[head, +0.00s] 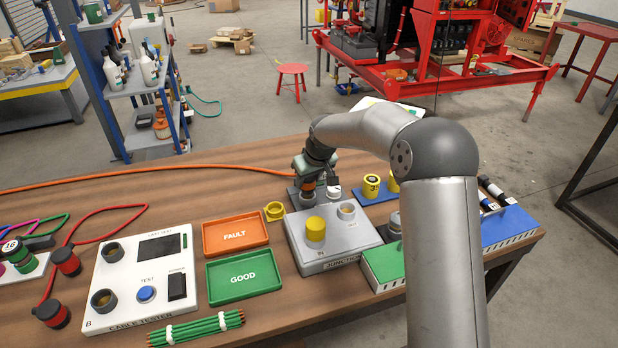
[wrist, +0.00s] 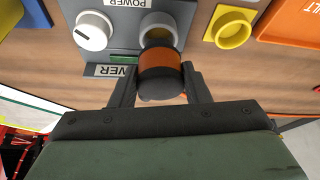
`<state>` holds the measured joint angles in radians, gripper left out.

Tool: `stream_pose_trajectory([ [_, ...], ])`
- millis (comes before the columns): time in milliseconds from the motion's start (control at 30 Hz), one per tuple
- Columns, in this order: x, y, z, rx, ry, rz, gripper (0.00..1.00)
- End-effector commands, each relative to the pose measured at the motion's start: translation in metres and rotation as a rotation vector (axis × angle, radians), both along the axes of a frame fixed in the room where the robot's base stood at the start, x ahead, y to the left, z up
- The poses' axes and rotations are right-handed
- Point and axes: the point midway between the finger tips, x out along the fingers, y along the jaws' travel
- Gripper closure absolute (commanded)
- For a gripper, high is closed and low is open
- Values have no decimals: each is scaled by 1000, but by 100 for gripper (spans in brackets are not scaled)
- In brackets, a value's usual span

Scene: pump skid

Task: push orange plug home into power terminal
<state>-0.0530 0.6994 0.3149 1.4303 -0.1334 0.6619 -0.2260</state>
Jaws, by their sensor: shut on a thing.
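The orange plug (wrist: 160,64), an orange band with a dark body, is between the two fingers of my gripper (wrist: 158,84) in the wrist view. My gripper is shut on it. The power terminal (wrist: 118,50) is a grey panel labelled POWER with a light grey round socket (wrist: 157,20) and a white knob (wrist: 92,31). The plug's dark front end lines up with the socket and overlaps its mouth; how deep it sits I cannot tell. In the head view my gripper (head: 309,188) is over the terminal, behind the junction box, and partly hides it.
An orange cable (head: 150,178) runs across the table from the left to my gripper. A yellow ring holder (head: 274,211), the orange FAULT tray (head: 235,236) and the junction box (head: 333,240) are close by. A yellow cup marked 3 (head: 372,184) stands to the right.

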Motion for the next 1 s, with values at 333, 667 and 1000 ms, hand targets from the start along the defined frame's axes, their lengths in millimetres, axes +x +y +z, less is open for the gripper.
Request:
stream_pose_trajectory([
  [333, 0, 0, -8, 0, 0, 0, 85],
  [667, 0, 0, -14, 0, 0, 0, 85],
  [1000, 0, 0, -21, 0, 0, 0, 85],
])
